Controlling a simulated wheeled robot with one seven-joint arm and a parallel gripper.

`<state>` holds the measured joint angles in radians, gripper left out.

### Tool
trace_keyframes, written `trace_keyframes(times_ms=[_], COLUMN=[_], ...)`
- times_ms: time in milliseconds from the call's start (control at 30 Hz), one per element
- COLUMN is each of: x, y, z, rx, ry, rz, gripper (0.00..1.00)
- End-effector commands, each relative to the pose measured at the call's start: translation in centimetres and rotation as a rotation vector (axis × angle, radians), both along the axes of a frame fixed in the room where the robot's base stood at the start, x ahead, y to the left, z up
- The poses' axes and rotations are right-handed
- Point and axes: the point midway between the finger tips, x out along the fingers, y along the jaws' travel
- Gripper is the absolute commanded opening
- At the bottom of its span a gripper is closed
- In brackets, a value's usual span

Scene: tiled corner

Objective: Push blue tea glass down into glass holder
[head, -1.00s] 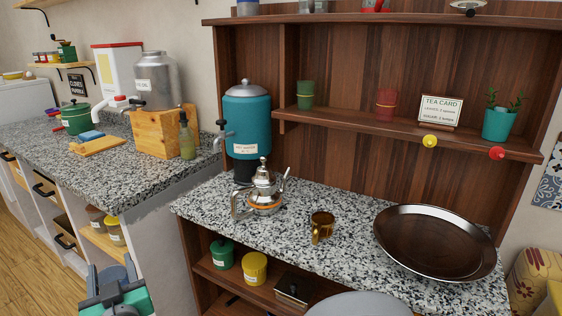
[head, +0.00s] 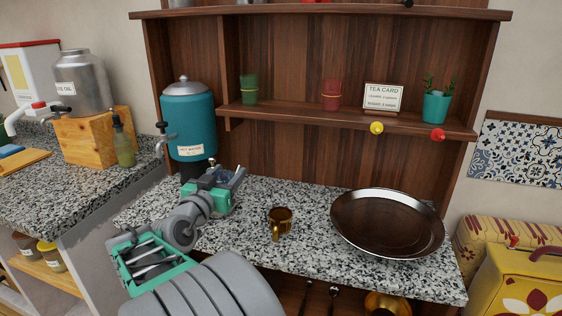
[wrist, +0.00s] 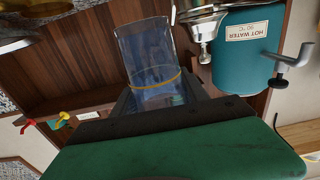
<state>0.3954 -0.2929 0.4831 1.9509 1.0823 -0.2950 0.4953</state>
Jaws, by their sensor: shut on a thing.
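The blue tea glass (wrist: 150,45) is clear and bluish with a gold band. My gripper (wrist: 160,98) is shut on it in the wrist view, with its rim end sticking out beyond the fingers. In the head view my gripper (head: 224,176) is over the left part of the granite counter, and the glass is mostly hidden there. The glass holder (head: 281,221) is a brass cup with a handle, standing upright on the counter to the right of my gripper. No glass shows in it.
The teal hot water dispenser (head: 189,118) stands behind my gripper. A large round tray (head: 388,224) lies right of the holder. The shelf holds a green glass (head: 249,90) and a red glass (head: 331,95).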

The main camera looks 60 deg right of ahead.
Motion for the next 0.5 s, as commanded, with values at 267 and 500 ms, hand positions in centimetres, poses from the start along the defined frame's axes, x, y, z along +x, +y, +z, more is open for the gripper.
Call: trace_keyframes(times_ms=[267, 500], x=[-10.9, -12.4], y=[-8.5, -9.3], z=[1.7, 1.9], rx=[0.002, 0.002], ry=[-0.001, -0.001], rz=[-0.29, -0.327], gripper=[0.09, 0.09])
